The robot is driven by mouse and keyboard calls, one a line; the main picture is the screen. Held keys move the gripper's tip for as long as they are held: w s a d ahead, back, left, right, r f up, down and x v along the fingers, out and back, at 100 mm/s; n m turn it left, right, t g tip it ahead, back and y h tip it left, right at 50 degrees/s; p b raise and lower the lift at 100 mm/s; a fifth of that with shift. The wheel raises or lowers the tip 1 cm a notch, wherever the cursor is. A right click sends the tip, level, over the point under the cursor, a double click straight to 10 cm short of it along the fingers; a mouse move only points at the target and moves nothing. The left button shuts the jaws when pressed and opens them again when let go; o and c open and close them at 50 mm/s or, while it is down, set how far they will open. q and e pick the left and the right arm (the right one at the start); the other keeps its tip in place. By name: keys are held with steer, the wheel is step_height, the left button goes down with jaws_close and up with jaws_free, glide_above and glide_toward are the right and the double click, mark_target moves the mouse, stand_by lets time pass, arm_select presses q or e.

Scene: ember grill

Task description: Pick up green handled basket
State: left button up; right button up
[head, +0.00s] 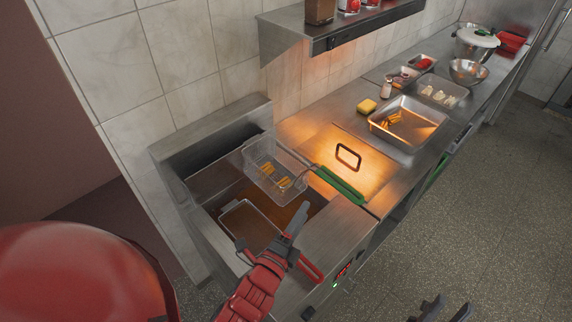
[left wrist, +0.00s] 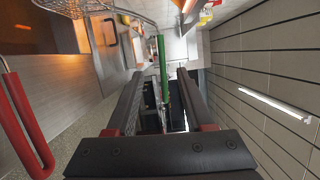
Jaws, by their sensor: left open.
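The green-handled basket is a wire basket (head: 262,168) with fries in it, at the back of the fryer. Its green handle (head: 340,185) reaches out to the right over the steel counter. My left gripper (head: 297,222) is open and empty above the fryer's front, short of the green handle. In the left wrist view the green handle (left wrist: 162,68) appears ahead, between the two open fingers (left wrist: 158,82), apart from them as far as I can tell. My right gripper (head: 446,311) is at the bottom edge, its fingers apart and empty over the floor.
A second basket (head: 250,226) with a red handle (head: 311,268) sits close beside my left gripper. A lit steel plate with a dark handle (head: 348,156) lies beyond. A steel tray (head: 408,122) stands further right. A shelf (head: 335,30) overhangs the counter.

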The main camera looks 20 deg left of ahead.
arm_select(q)
steer(key=b, duration=0.7)
glide_toward(327, 176)
steer(key=w+f, duration=0.1)
steer(key=w, duration=0.3)
steer(key=shift+w+d+r+p, duration=0.1)
steer(key=shift+w+r+p, duration=0.1)
steer(key=shift+w+p, duration=0.35)
steer(key=shift+w+r+p, duration=0.2)
steer(key=shift+w+p, duration=0.15)
steer(key=shift+w, duration=0.35)
steer(key=shift+w+f, duration=0.2)
steer(key=shift+w, duration=0.2)
steer(key=shift+w+r+p, duration=0.1)
steer(key=shift+w+p, duration=0.1)
steer(key=shift+p, duration=0.2)
steer(key=w+p, duration=0.3)
steer(key=w, duration=0.1)
steer(key=shift+d+r, duration=0.15)
steer(key=shift+d, duration=0.15)
steer(key=shift+w, duration=0.4)
jaws_close()
